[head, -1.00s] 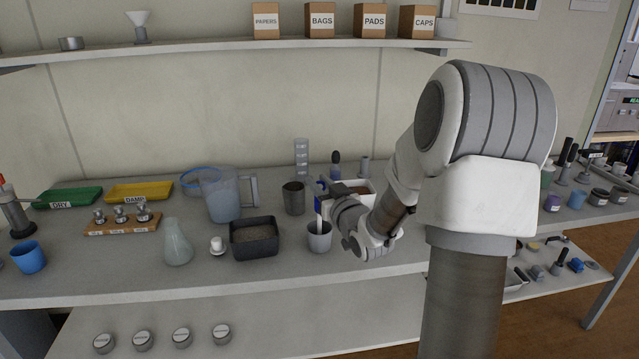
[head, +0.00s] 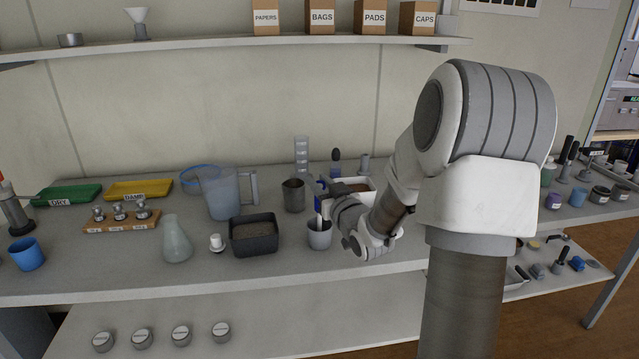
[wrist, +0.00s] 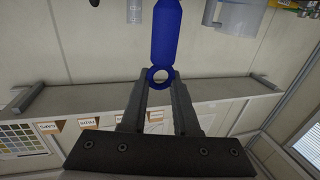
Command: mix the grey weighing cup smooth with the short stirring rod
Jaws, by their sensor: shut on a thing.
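The grey weighing cup (head: 319,238) stands upright on the bench, just below my gripper in the head view. My gripper (wrist: 158,88) is shut on a blue rod (wrist: 166,35), taken to be the short stirring rod, with a ring at its near end. In the head view a blue sliver of the rod (head: 318,205) shows over the cup's rim. The rod looks upright, with its lower end at or inside the cup mouth, but I cannot see whether it touches the contents. The cup's contents and my fingertips are hidden in the head view.
A white tray (head: 367,184) lies behind my wrist. A small white-topped item (head: 217,243) and a flask (head: 176,240) stand further left. The bench front is clear.

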